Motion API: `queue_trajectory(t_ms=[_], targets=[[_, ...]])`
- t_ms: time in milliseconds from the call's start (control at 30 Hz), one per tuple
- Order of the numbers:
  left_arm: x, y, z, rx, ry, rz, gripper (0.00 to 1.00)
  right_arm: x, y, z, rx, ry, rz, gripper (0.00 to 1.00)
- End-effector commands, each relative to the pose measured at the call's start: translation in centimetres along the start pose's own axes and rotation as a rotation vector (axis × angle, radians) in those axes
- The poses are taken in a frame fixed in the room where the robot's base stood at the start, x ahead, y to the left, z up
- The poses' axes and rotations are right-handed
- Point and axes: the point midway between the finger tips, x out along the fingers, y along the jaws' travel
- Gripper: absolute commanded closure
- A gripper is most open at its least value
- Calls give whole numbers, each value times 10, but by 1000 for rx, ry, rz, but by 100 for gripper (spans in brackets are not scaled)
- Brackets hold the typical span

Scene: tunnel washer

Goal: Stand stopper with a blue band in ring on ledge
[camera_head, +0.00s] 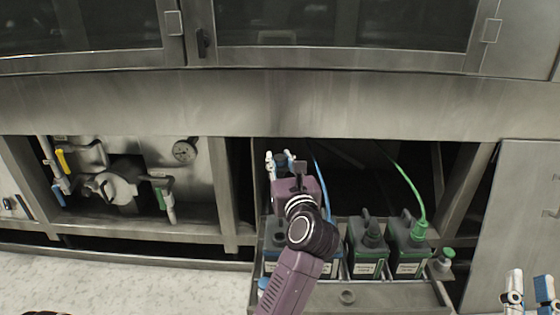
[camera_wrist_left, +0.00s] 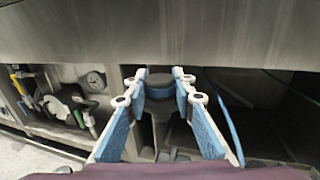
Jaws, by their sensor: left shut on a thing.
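My left gripper (camera_head: 280,156) is raised in front of the dark opening, above the row of canisters. In the left wrist view its blue-padded fingers (camera_wrist_left: 160,82) are shut on a dark, round-topped piece (camera_wrist_left: 160,78), which looks like the stopper. A blue-topped piece (camera_head: 263,284) shows at the ledge's left end, partly hidden by my arm. My right gripper (camera_head: 530,282) is at the lower right corner, its fingers apart and empty.
Dark canisters (camera_head: 366,246) stand in the tray; a green hose (camera_head: 408,183) enters the right one (camera_head: 407,250). A blue hose (camera_head: 319,178) hangs behind my left gripper. A green-topped piece (camera_head: 444,258) is at the tray's right. A steel panel (camera_head: 290,103) overhangs the opening.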

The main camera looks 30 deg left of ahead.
Motion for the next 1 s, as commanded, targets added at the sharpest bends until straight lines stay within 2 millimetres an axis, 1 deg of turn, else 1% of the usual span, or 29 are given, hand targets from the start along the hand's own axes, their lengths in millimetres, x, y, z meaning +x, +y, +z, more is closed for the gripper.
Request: queue_trajectory(t_ms=[1000], targets=[[0, 0, 5, 0, 0, 0, 100, -1, 2, 20, -4, -95, 5, 81]])
